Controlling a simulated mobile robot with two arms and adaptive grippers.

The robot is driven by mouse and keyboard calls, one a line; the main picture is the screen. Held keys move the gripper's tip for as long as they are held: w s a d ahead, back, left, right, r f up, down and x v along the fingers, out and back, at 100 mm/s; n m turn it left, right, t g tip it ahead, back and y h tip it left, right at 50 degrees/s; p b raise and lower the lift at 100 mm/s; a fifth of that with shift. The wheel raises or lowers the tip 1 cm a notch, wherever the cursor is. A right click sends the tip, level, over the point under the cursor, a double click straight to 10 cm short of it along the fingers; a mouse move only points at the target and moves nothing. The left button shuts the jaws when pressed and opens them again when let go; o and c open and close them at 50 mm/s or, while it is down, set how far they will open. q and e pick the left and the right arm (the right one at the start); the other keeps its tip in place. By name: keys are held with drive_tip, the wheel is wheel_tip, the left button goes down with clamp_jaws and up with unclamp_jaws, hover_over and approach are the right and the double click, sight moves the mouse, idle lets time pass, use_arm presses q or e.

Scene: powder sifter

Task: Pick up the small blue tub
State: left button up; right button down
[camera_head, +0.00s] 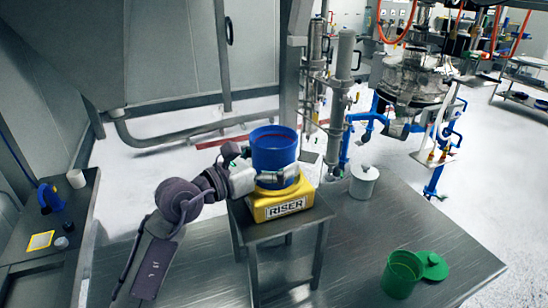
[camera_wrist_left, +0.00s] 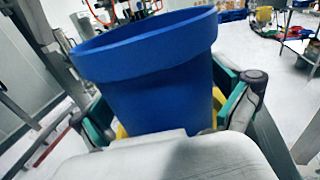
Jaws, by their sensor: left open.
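The small blue tub (camera_head: 272,150) stands upright on a yellow block marked RISER (camera_head: 262,208), on a small raised metal stand. In the left wrist view, the tub (camera_wrist_left: 160,90) fills the middle, with its wide rim toward the top. My left gripper (camera_head: 262,174) reaches in from the left at the tub's lower part. Its fingers, with green inner pads, are open, one on each side of the tub in the left wrist view (camera_wrist_left: 168,112). I cannot tell whether the pads touch the wall. My right gripper is not in view.
A white lidded pot (camera_head: 363,185) stands on the metal table behind the stand at right. A green tub (camera_head: 402,275) and green lid (camera_head: 431,266) are at front right. A side bench at left holds a blue tool (camera_head: 50,198). Vertical pipes (camera_head: 340,95) rise behind the tub.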

sight(293, 135)
use_arm(q)
drive_tip(key=shift+a, duration=0.1)
drive_tip(key=c, duration=1)
drive_tip(key=shift+r, duration=0.15)
drive_tip(key=shift+r, duration=0.25)
drive_tip(key=r, duration=0.1)
drive_tip(key=r+b, duration=0.2)
drive_tip(key=shift+s+d+r, duration=0.35)
drive_tip(key=s+d+r+b, duration=0.1)
drive_tip(key=s+d+r, duration=0.1)
drive_tip(key=s+d+r+b, duration=0.1)
drive_tip(key=s+d+r, duration=0.1)
drive_tip(key=s+d, duration=0.1)
drive_tip(key=s+d+r, duration=0.2)
drive_tip(key=d, duration=0.1)
drive_tip(key=shift+s+r+b, duration=0.2)
drive_tip(key=shift+r+b, duration=0.1)
drive_tip(key=shift+b, duration=0.1)
